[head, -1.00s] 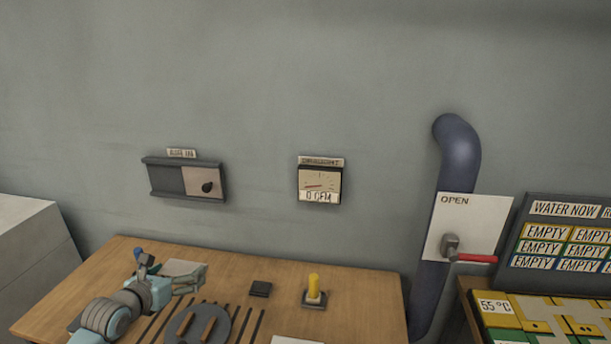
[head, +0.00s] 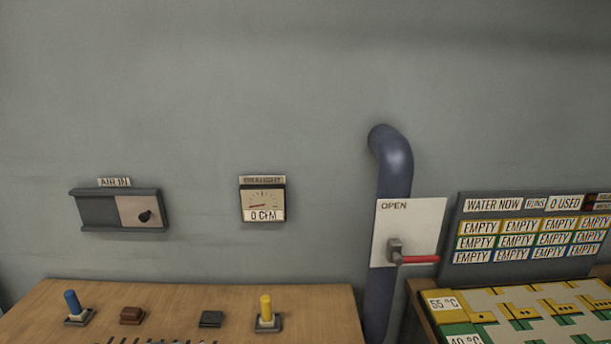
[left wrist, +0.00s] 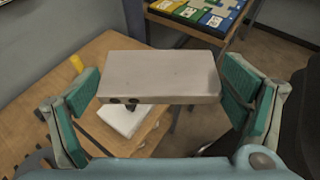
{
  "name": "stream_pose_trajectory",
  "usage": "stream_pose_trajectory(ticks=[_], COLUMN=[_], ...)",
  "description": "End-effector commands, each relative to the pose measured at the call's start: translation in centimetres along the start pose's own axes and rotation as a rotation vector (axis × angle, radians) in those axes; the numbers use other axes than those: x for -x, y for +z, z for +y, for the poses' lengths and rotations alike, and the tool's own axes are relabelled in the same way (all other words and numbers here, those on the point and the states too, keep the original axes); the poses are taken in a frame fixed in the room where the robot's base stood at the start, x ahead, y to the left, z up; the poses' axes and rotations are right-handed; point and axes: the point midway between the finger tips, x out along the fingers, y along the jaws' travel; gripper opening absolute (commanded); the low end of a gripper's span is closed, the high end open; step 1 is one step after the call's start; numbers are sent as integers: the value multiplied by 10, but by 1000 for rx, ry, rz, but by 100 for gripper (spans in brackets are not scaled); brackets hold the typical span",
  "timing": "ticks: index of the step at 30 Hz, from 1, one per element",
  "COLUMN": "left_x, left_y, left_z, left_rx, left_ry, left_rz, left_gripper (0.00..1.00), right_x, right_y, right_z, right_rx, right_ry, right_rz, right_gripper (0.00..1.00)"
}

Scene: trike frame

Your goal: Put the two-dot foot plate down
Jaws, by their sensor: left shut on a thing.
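The two-dot foot plate (left wrist: 160,72) is a flat grey block with two dark dots on its near edge, at the left end of that edge. My left gripper (left wrist: 162,90) is shut on it, with a green pad at either side. The plate is held above the wooden table (left wrist: 60,110), and it hides part of what lies beneath. In the head view, neither gripper shows, nor does the plate.
The wooden table (head: 190,295) bears a blue peg (head: 72,303), a brown block (head: 131,315), a dark block (head: 211,319) and a yellow peg (head: 266,308). A white sheet (left wrist: 130,122) lies below the plate. A pipe (head: 392,165) and red-handled valve (head: 418,259) stand right.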

Motion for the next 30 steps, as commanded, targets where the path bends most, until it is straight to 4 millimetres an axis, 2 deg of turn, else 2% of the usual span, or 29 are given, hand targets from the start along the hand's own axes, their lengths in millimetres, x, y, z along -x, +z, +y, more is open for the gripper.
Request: stream_pose_trajectory(ticks=[4, 10, 17, 19, 23, 26, 30], left_x=[0, 0, 0, 0, 2, 5, 12], left_y=[-13, -14, 9, 19, 32, 35, 26], left_z=[-2, -2, 4, 15, 54, 92, 159], left_rx=[-1, -3, -3, 8, 43, 83, 156], left_ry=[-2, 0, 11, 33, 115, 202, 371], left_rz=[1, -2, -9, -10, -8, -7, -7], left_gripper=[53, 53, 53, 53, 53, 53, 53], right_x=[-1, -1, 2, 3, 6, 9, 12], right_y=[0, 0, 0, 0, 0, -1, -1], right_z=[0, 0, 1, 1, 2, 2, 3], right_rx=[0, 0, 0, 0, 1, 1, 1], right_ry=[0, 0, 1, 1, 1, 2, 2], right_rz=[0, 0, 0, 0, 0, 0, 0], right_gripper=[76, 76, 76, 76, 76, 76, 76])
